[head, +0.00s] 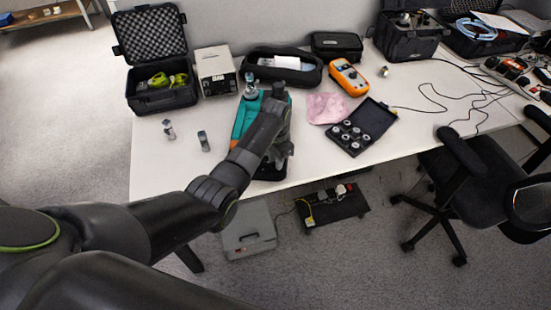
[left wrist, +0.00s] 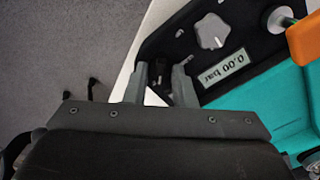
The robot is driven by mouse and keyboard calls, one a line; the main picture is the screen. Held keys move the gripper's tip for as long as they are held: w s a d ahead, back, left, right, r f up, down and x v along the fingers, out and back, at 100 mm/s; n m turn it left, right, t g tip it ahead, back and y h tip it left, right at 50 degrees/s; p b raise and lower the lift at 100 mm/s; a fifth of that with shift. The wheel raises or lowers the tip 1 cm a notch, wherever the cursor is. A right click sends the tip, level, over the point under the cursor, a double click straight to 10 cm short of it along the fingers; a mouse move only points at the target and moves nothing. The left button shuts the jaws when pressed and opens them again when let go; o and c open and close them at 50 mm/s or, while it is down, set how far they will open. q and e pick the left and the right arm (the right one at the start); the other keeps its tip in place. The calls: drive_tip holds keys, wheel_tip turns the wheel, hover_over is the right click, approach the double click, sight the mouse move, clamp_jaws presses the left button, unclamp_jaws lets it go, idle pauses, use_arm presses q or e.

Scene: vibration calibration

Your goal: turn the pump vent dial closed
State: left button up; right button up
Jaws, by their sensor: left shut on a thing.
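The pump has a teal body (head: 243,118) and lies near the table's front edge. The dial's marks and angle cannot be read. My right gripper is not in view.
An open black case of metal fittings (head: 362,130), a pink cloth (head: 325,107) and an orange meter (head: 348,77) lie right of the pump. Two small metal parts stand left, one a grey block (head: 204,141). Cases line the back. A chair (head: 478,180) is at right.

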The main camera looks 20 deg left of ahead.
use_arm(q)
drive_tip(key=shift+r, duration=0.1)
drive_tip(key=shift+r+n+p, duration=0.15)
drive_tip(key=shift+n+p, duration=0.85)
drive_tip(key=shift+n, duration=0.1)
drive_tip(key=shift+n+p, duration=0.6)
drive_tip(key=shift+n, duration=0.3)
drive_tip(key=n+p, duration=0.2)
drive_tip(key=n, duration=0.3)
drive_tip(key=shift+w+a, duration=0.1)
drive_tip(key=shift+a, duration=0.05)
drive_tip(key=n+p, duration=0.1)
drive_tip(key=n, duration=0.4)
drive_tip(key=shift+a+p, duration=0.1)
drive_tip(key=shift+p, duration=0.3)
drive_tip(key=shift+n+p, duration=0.4)
drive_tip(key=shift+n, duration=1.5)
drive_tip(key=o, duration=0.9)
drive_tip(key=shift+f, duration=0.2)
drive_tip(key=shift+o, duration=0.2)
